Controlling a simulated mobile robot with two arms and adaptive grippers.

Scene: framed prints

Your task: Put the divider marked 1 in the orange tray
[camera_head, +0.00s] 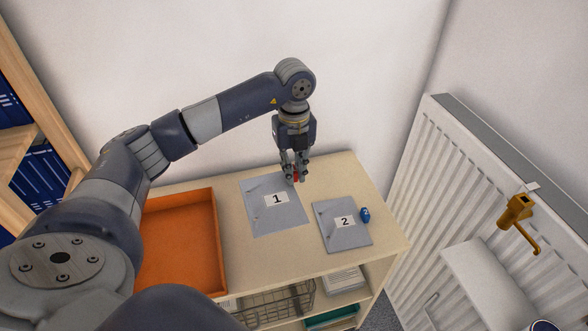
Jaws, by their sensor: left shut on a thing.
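The divider marked 1 (262,218) is a grey sheet lying flat on the light wooden cabinet top. The orange tray (206,240) stands to its left, partly hidden by my left arm; the part of its floor that shows is empty. My left gripper (295,178) points down at the divider's back right corner. Its fingers are shut on a small red thing (296,177), mostly hidden between them. I cannot tell whether the red thing touches the divider. My right gripper is out of view.
A smaller grey divider marked 2 (342,236) lies to the right, with a small blue thing (365,215) at its right edge. A white radiator (440,180) stands right of the cabinet. A wire basket (280,302) sits on the shelf below. Wooden shelving is at left.

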